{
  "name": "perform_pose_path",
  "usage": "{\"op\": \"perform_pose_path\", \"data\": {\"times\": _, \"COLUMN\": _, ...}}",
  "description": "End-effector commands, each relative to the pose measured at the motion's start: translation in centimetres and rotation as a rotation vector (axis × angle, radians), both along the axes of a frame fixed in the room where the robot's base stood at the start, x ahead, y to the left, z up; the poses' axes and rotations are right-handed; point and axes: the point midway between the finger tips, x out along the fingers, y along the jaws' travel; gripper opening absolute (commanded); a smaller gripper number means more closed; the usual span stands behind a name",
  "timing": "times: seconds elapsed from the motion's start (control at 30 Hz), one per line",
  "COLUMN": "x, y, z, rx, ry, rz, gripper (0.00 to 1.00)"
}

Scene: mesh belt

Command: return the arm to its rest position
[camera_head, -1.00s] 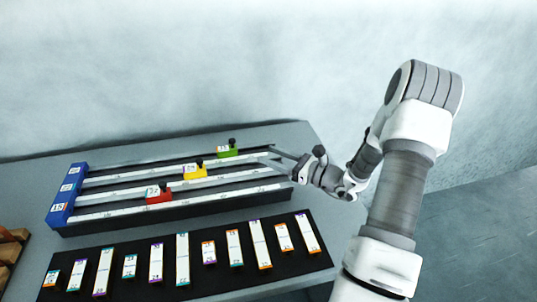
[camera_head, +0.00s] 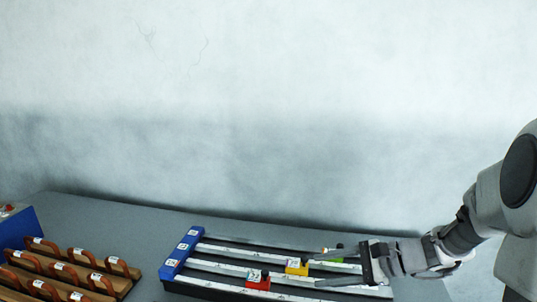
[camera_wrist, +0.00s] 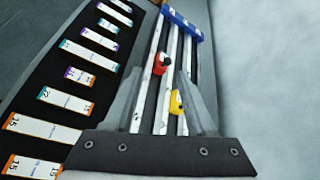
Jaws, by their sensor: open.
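My gripper (camera_head: 345,267) is at the right end of the rail rack in the head view, with its fingers pointing left over the rails. My forearm comes in from the right edge. The wrist view shows the red slider (camera_wrist: 160,64) and yellow slider (camera_wrist: 176,102).
Wooden racks with handles (camera_head: 75,268) stand at the lower left, beside a blue box (camera_head: 17,226). A black mat with several labelled strips (camera_wrist: 65,101) lies left of the rails in the wrist view. A plain wall rises behind the grey table (camera_head: 110,215).

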Motion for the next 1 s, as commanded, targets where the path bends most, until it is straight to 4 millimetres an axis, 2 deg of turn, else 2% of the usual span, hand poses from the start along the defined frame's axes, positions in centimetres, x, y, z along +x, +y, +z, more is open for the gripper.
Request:
{"op": "perform_pose_path", "data": {"times": 0.03, "x": -1.0, "y": 1.1, "z": 1.4, "rx": -0.075, "ry": -0.033, "rz": 0.066, "gripper": 0.56}}
{"op": "perform_pose_path", "data": {"times": 0.2, "x": -4.8, "y": 3.4, "z": 4.2, "rx": -0.327, "ry": -0.143, "rz": 0.282, "gripper": 0.56}}
{"op": "perform_pose_path", "data": {"times": 0.4, "x": -8.8, "y": 4.2, "z": 7.6, "rx": -0.618, "ry": -0.300, "rz": 0.506, "gripper": 0.56}}
{"op": "perform_pose_path", "data": {"times": 0.57, "x": -11.9, "y": 3.7, "z": 10.1, "rx": -0.835, "ry": -0.425, "rz": 0.653, "gripper": 0.56}}
{"op": "perform_pose_path", "data": {"times": 0.8, "x": -16.0, "y": 1.7, "z": 13.5, "rx": -1.144, "ry": -0.606, "rz": 0.826, "gripper": 0.56}}
{"op": "perform_pose_path", "data": {"times": 1.0, "x": -18.5, "y": -0.3, "z": 14.8, "rx": -1.332, "ry": -0.696, "rz": 0.910, "gripper": 0.56}}
